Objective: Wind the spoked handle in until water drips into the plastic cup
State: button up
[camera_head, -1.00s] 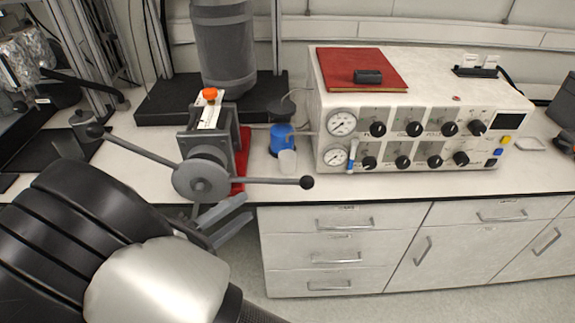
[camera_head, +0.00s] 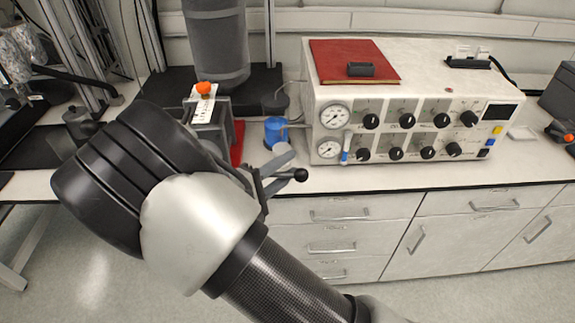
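The spoked handle's hub is hidden behind my arm. One black ball knob (camera_head: 300,174) shows at the right, just past my fingertips. My gripper (camera_head: 279,172) is at this right-hand spoke, with its grey fingers around or beside it; I cannot tell whether they touch it. The grey press body (camera_head: 212,135) with an orange-capped top (camera_head: 203,88) stands behind my arm. The plastic cup is hidden or nearly hidden behind my gripper, below the blue container (camera_head: 275,131). No water drip can be made out.
A white control box (camera_head: 455,150) with gauges and black knobs stands right of the press, a red book (camera_head: 335,62) on top. A dark grey cylinder (camera_head: 216,45) stands behind the press. The bench's front strip (camera_head: 400,178) is clear on the right.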

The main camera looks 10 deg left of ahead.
jog(key=shift+w+d, duration=0.1)
jog(key=shift+w, duration=0.1)
grip_shut()
jog(key=shift+f, duration=0.1)
jog(key=f+m+g+y+b, duration=0.1)
jog(key=f+b, duration=0.2)
jog(key=f+m+g+y+b, duration=0.1)
jog(key=f+b, duration=0.3)
jog(key=a+f+m+b, duration=0.1)
jog(key=f+b, duration=0.2)
jog(key=shift+s+f+g+y, duration=0.2)
jog(key=shift+g+y, duration=0.2)
jog(key=shift+d, duration=0.1)
